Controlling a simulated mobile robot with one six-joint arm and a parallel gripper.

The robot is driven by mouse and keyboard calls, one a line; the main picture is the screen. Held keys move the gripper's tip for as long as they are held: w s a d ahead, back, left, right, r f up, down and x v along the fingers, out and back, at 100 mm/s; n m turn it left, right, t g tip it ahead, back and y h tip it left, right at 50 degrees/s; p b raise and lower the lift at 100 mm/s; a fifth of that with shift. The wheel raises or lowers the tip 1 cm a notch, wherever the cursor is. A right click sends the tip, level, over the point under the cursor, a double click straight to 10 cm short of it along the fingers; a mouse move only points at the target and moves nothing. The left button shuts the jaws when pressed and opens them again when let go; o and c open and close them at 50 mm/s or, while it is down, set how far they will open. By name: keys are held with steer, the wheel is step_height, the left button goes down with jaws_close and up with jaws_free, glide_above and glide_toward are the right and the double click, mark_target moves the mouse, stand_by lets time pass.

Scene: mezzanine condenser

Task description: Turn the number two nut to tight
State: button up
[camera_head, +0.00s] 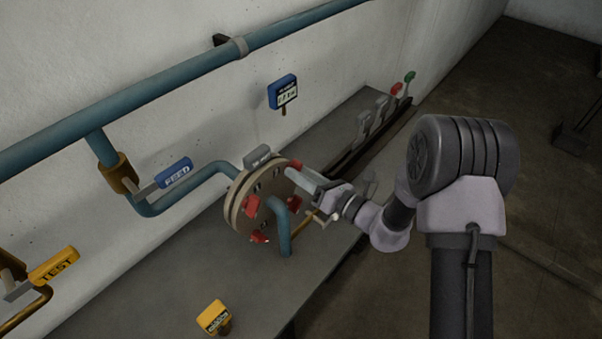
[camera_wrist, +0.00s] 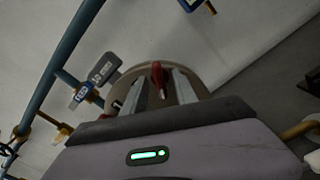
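A round tan flange (camera_head: 243,208) stands upright on the grey bench, with several red nuts around its face. One red nut (camera_head: 293,204) is on the right side of the face, a second (camera_head: 251,205) is at the left, and a third (camera_head: 260,237) is at the bottom. More red shows at the top, beside a finger. My gripper (camera_head: 306,194) is at the right side of the flange, pointing at its face. In the wrist view, a red nut (camera_wrist: 158,77) lies between the two spread fingers, with the flange (camera_wrist: 136,74) behind. I cannot read any nut number.
A teal pipe (camera_head: 282,229) curves down in front of the flange. A grey tag (camera_head: 257,156) is above it. A blue-handled valve (camera_head: 174,173) is left, and a yellow tag (camera_head: 213,317) stands in front. Levers (camera_head: 382,108) line the bench behind. Open floor is at the right.

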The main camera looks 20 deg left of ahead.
steer(key=shift+d, duration=0.1)
steer(key=v, duration=1.7)
steer(key=shift+d, duration=0.1)
